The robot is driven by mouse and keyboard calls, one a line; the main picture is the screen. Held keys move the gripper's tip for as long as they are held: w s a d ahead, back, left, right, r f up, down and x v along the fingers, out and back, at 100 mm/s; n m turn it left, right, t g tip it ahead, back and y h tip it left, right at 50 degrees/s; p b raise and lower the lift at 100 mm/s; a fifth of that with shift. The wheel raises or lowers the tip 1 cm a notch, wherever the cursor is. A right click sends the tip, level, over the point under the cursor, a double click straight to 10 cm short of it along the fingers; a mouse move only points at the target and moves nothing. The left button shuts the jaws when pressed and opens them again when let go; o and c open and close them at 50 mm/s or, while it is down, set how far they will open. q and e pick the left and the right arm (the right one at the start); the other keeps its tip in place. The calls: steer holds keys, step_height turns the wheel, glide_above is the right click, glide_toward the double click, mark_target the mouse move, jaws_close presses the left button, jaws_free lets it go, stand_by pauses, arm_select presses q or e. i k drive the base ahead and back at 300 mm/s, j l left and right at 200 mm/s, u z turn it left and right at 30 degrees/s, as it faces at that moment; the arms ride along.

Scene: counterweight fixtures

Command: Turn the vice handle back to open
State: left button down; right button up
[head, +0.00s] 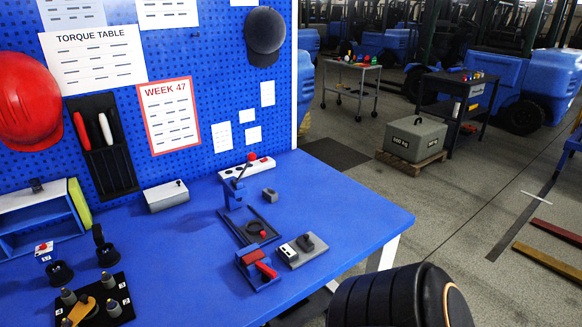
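A small blue fixture with a red bar-like handle (266,270) sits near the front edge of the blue workbench (340,205); it looks like the vice (247,260). The red handle lies low and slants toward the front right. Just behind the vice, a black ring (256,227) with a red knob (263,234) lies by a dark base plate; I cannot tell whether it belongs to the vice. Neither of my grippers is in view, and nothing touches the handle.
A blue lever press (234,195) stands behind the vice. A grey block with a black knob (308,242) sits to its right. A black tray of parts (118,305) is at front left. A black padded, ribbed object (385,300) rises in front of the bench. The bench's right end is clear.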

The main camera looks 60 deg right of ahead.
mark_target(267, 274)
steer(key=z, duration=1.5)
